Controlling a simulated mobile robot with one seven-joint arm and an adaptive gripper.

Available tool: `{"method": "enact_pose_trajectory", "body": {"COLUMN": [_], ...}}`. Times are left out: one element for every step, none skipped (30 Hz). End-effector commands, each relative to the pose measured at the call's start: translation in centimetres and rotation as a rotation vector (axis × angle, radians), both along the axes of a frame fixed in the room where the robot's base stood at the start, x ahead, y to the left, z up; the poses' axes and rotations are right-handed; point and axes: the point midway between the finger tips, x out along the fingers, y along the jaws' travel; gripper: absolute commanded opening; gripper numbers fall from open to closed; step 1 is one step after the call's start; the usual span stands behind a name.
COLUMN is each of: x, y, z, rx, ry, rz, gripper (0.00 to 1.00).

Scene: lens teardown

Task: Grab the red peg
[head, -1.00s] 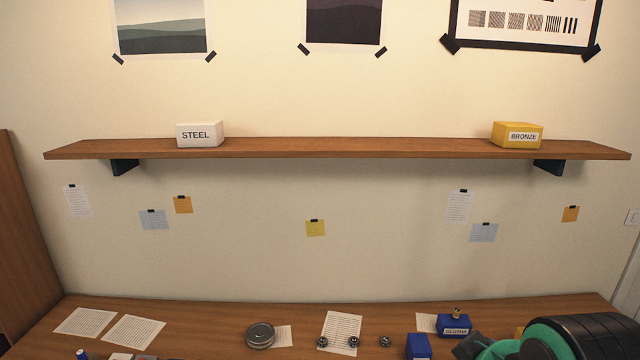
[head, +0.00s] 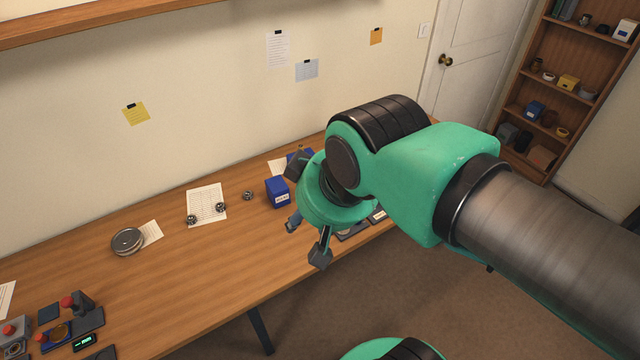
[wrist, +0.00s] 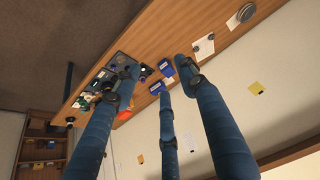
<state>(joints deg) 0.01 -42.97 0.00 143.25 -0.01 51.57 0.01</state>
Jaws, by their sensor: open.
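I cannot pick out a red peg for certain in either view. Small red-topped parts (head: 68,302) stand among the devices at the lower left of the bench in the head view, too small to identify. An orange-red thing (wrist: 125,115) shows past the left finger in the wrist view; its shape is unclear. My gripper (head: 303,222) is over the bench's right part, its fingers spread and nothing seen between them. In the wrist view my gripper (wrist: 160,78) has blue fingers apart, pointing toward the bench. My arm hides part of the bench's right end.
The wooden bench (head: 170,285) runs along the wall. A blue box (head: 277,192) stands close left of my gripper. A round metal tin (head: 127,241) and a paper sheet (head: 206,203) with small metal parts lie farther left. The bench's front middle is clear. A bookcase (head: 590,95) stands right.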

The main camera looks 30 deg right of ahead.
Motion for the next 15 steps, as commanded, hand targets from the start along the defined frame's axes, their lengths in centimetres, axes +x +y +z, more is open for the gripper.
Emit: {"method": "enact_pose_trajectory", "body": {"x": [0.0,0.1,0.2,0.3,0.5,0.8,1.0,1.3,1.8,2.2,2.7,3.3,3.9,4.5,5.4], "y": [0.0,0.0,-0.1,-0.1,-0.1,-0.2,-0.3,-0.4,-0.5,-0.7,-0.8,-1.1,-1.3,-1.5,-1.8], "z": [0.0,0.0,0.1,0.1,0.1,0.2,0.2,0.3,0.4,0.4,0.5,0.5,0.6,0.6,0.7], "rx": [0.000,0.000,0.000,0.000,0.000,-0.001,-0.001,-0.002,-0.002,-0.002,-0.003,-0.003,-0.004,-0.004,-0.005], "ry": [0.000,0.001,0.002,0.003,0.005,0.008,0.011,0.015,0.020,0.025,0.030,0.038,0.044,0.050,0.059], "rz": [0.000,0.000,-0.001,-0.002,-0.004,-0.005,-0.007,-0.010,-0.013,-0.015,-0.018,-0.023,-0.028,-0.032,-0.038], "gripper": [0.42,0.42,0.42,0.42,0.42,0.42,0.42,0.42,0.42,0.42,0.42,0.42,0.42,0.42,0.42]}}
